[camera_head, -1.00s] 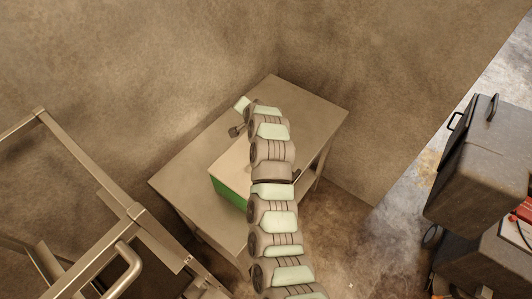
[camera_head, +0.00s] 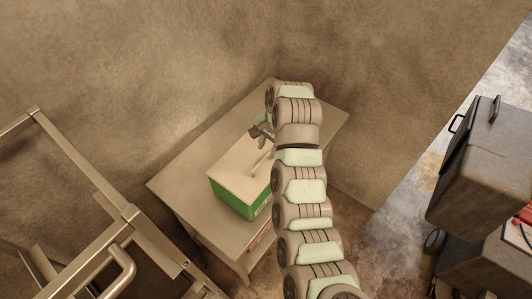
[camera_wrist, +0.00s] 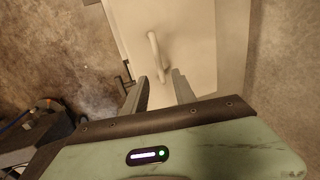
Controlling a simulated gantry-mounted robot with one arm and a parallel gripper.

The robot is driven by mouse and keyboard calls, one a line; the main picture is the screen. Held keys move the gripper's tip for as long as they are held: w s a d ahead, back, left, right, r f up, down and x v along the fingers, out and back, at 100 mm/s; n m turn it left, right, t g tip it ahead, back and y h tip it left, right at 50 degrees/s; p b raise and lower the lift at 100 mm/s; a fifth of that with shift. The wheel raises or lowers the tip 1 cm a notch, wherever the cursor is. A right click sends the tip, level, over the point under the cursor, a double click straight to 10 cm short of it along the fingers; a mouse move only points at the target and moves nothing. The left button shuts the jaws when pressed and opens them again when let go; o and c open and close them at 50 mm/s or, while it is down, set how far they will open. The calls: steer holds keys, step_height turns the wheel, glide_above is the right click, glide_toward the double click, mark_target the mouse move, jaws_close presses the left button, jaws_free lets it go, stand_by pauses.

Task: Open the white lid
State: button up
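The green box (camera_head: 233,201) stands on the table, closed by its white lid (camera_head: 232,178). My gripper (camera_head: 262,132) is by the far edge of the box in the head view, partly hidden by my arm. In the wrist view my gripper (camera_wrist: 160,88) has its two fingers apart with nothing between them. The handle lies just beyond the fingertips, and I cannot tell if they touch it.
The table (camera_head: 180,184) stands against the wall, with bare top left of the box. A metal rail frame (camera_head: 95,180) is at the left. A grey wheeled case (camera_head: 475,165) is at the right.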

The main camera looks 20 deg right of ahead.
mark_target(265, 157)
steer(key=shift+w+a+f+p, duration=0.1)
steer(key=shift+w+f+p, duration=0.1)
steer(key=shift+f, duration=0.8)
steer(key=shift+w+a+f+p, duration=0.1)
steer(key=shift+w+f, duration=0.1)
steer(key=shift+f, duration=0.75)
steer(key=shift+c, duration=0.5)
jaws_close()
